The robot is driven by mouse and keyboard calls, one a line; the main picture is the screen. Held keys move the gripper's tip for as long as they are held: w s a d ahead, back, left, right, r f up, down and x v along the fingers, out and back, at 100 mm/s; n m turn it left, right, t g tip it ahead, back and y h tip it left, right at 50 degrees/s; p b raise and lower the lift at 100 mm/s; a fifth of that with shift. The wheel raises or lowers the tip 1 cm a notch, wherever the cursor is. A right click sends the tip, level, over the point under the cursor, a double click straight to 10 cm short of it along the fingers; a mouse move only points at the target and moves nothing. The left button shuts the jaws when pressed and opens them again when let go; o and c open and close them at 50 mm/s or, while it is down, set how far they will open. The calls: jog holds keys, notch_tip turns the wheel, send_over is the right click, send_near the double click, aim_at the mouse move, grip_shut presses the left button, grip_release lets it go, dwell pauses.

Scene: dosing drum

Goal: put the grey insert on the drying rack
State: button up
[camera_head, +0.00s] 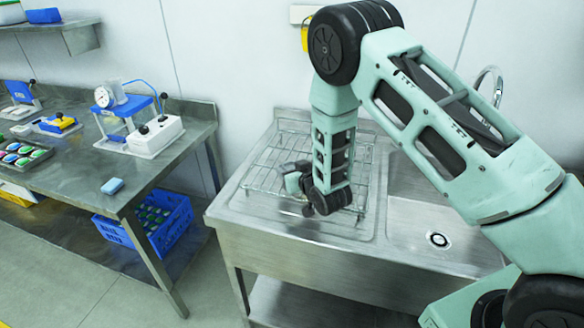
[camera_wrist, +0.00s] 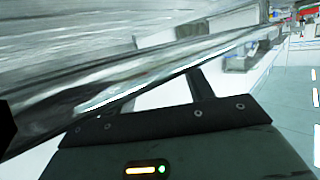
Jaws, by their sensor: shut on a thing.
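The drying rack (camera_head: 257,180) is a wire grid on the left part of the steel sink unit. My gripper (camera_head: 294,180) is low over the right part of the rack, below my bent forearm. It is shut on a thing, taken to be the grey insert. I cannot make out the insert's outline in either view, and my wrist hides the fingertips in the head view. In the wrist view my gripper's fingers (camera_wrist: 164,90) reach toward a blurred grey metal surface. I cannot tell whether the held thing touches the rack.
The sink basin with its drain (camera_head: 438,240) lies right of the rack, with a curved tap (camera_head: 492,84) behind. A blue crate (camera_head: 172,228) sits below.

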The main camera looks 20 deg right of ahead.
jog(key=shift+f, duration=0.2)
jog(key=shift+f+b, duration=0.15)
jog(key=shift+b, duration=0.15)
jog(key=o, duration=1)
jog(key=shift+c, duration=0.2)
jog(key=shift+r, duration=0.2)
